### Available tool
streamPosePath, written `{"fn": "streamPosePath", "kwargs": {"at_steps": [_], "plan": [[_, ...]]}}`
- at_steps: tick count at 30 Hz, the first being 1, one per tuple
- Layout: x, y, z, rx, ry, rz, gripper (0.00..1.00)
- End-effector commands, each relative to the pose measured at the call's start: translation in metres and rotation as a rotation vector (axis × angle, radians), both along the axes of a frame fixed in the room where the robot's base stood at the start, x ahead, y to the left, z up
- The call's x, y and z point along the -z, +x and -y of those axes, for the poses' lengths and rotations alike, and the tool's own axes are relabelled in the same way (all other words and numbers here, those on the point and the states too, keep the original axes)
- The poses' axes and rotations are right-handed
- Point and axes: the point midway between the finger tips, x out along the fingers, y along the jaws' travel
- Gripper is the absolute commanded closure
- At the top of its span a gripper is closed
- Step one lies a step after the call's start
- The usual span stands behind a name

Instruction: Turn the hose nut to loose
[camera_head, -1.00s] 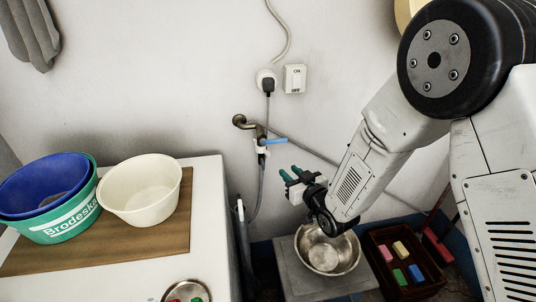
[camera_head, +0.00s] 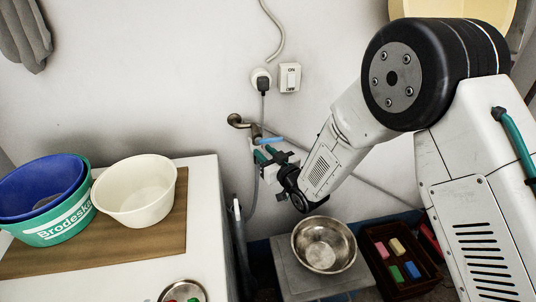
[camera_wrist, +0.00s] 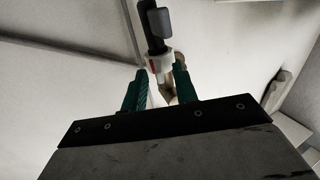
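The brass tap (camera_head: 238,121) comes out of the wall, with a blue lever (camera_head: 271,141). A grey hose (camera_head: 254,190) hangs below it. In the head view my fingers largely hide the nut. My gripper (camera_head: 262,156) is at the tap's outlet, just below the lever. Its green fingers also show in the wrist view (camera_wrist: 160,75), spread apart with a gap. I cannot tell whether they touch the fitting.
A steel bowl (camera_head: 297,258) stands on a grey block (camera_head: 290,279) below my arm. A brown crate (camera_head: 380,268) with colored blocks is to its right. Basins (camera_head: 150,207) stand on the white counter (camera_head: 206,230) at left. A switch (camera_head: 290,78) and plug are above the tap.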

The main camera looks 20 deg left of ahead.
Motion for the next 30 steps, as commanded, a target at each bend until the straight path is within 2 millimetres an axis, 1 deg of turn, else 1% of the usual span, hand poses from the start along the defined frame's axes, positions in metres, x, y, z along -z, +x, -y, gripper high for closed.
{"fn": "streamPosePath", "kwargs": {"at_steps": [2, 5, 6, 10, 11, 16, 30], "plan": [[0.0, 0.0001, 0.0005, 0.0, 0.0, 0.0, 0.71], [0.0, 0.0002, 0.0007, 0.001, 0.0, 0.0, 0.96], [0.0, 0.0003, 0.0008, 0.001, 0.0, 0.0, 1.0], [0.0, 0.0006, 0.0013, 0.002, 0.0, 0.0, 1.0], [0.0001, 0.001, 0.0096, 0.003, -0.001, -0.001, 1.0], [0.0003, 0.0022, 0.0048, 0.008, -0.001, -0.001, 1.0], [-0.0003, 0.0015, 0.0013, 0.026, 0.0, 0.0, 1.0]]}}
